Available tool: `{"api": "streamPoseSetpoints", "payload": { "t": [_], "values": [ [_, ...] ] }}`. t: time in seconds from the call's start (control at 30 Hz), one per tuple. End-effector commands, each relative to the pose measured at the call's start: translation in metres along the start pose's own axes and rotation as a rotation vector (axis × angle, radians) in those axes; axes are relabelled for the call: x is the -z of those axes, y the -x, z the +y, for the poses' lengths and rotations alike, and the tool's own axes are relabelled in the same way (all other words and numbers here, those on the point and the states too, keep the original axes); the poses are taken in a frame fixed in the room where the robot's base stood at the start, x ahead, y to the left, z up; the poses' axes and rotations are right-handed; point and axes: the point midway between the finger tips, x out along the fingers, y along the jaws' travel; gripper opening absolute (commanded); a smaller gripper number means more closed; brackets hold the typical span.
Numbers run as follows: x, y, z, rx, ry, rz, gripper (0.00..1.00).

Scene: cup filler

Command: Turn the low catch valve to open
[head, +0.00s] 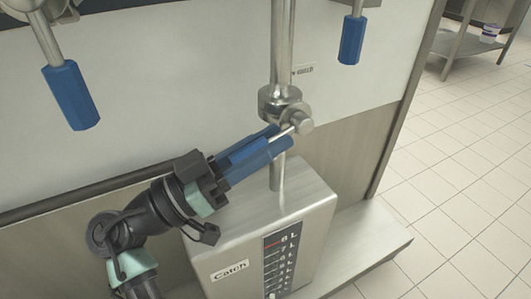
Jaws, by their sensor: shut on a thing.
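The low catch valve (285,105) is a round metal body on a vertical steel pipe, under a small label (302,71) of which "w catch" can be read. Its lever (286,132) runs down and to the left from the valve, sloping rather than hanging straight. My gripper (260,150) reaches up from the lower left and is shut on the lever's end. Blue surfaces overlap there, so the exact edge between fingers and handle grip is hard to tell. Much of the grip is hidden.
Below stands a metal catch tank (235,235) marked "Catch", with a level scale (284,262). Other blue valve handles hang at upper left (71,96) and upper right (351,40). A pale panel (180,80) is behind. The tiled floor (470,190) at right is clear.

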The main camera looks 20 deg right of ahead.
Motion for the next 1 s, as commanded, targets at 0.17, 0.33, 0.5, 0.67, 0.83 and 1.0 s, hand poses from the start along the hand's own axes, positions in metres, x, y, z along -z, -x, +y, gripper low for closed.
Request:
{"api": "streamPoseSetpoints", "payload": {
  "t": [0.17,0.33,0.5,0.67,0.83,1.0],
  "values": [
    [-0.0134,0.002,-0.0025,-0.022,0.002,0.106,0.0],
    [-0.0147,0.0012,-0.0031,-0.034,0.0,0.175,0.0],
    [-0.0141,0.0001,-0.0029,-0.041,0.001,0.21,0.0],
    [-0.013,-0.0002,-0.0029,-0.041,0.0,0.218,0.0],
    [-0.0126,-0.0003,-0.0028,-0.041,0.0,0.218,0.0],
    [-0.0126,-0.0003,-0.0027,-0.041,0.0,0.218,0.46]
  ]
}}
